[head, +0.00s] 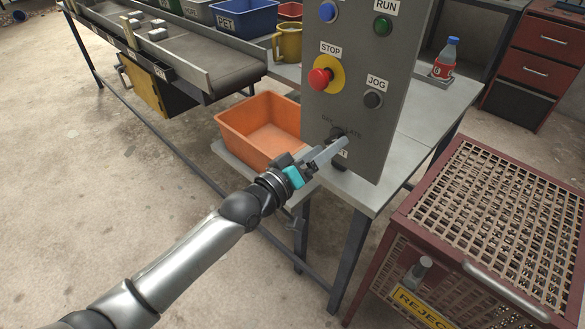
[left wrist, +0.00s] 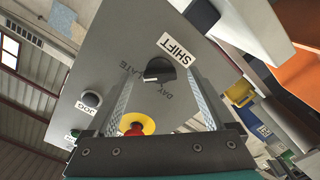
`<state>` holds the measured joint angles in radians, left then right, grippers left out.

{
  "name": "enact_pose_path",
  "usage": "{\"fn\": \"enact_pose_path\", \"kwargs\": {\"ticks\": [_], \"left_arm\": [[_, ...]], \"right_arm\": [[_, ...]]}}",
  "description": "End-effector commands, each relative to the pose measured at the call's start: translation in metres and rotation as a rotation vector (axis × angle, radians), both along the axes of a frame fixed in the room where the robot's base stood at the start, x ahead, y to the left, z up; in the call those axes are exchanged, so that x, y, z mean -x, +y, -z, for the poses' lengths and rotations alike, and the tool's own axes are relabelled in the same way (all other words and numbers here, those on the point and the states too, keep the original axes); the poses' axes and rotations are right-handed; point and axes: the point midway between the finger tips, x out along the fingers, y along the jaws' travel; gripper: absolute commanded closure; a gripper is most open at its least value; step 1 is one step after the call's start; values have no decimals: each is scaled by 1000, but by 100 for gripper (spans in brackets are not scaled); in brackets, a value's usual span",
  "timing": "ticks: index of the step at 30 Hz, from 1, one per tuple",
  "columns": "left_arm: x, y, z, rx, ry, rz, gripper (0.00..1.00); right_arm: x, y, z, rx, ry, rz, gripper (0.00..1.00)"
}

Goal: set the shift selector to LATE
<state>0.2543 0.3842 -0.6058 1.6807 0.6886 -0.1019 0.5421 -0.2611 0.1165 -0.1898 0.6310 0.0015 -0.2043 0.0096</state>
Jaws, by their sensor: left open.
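The shift selector, a black rotary knob (left wrist: 160,70), sits on the grey control panel (left wrist: 110,50) between a white SHIFT label (left wrist: 178,49) and the DAY and LATE markings. In the head view the selector (head: 337,132) is low on the panel (head: 352,100), partly hidden by my gripper. My left gripper (head: 328,153) is open in front of it. In the left wrist view the two fingers (left wrist: 163,78) stand either side of the selector. Contact cannot be told. Which marking the knob points at is not clear. My right gripper is not in view.
Above the selector are a red STOP button (head: 320,79) on yellow and a black JOG button (head: 373,99). An orange bin (head: 232,128) stands left of the panel. A red mesh-topped reject crate (head: 480,215) stands at right. A bottle (head: 446,60) is on the table behind.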

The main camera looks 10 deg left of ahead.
Motion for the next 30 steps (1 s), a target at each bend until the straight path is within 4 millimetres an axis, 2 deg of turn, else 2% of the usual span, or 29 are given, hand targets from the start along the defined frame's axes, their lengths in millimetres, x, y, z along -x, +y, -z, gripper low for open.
{"fn": "enact_pose_path", "kwargs": {"ticks": [7, 12, 18, 24, 30], "left_arm": [[42, 30, 0, -5, 3, 1, 12], [70, 50, 0, -5, 3, 1, 12], [95, 69, 0, -3, 2, 1, 12], [107, 78, -1, -1, 0, 1, 12], [109, 79, -1, 0, -2, 0, 12]], "right_arm": [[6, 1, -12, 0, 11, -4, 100], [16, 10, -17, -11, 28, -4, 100], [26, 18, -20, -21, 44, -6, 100], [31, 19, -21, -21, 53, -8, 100], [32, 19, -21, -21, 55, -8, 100]]}}
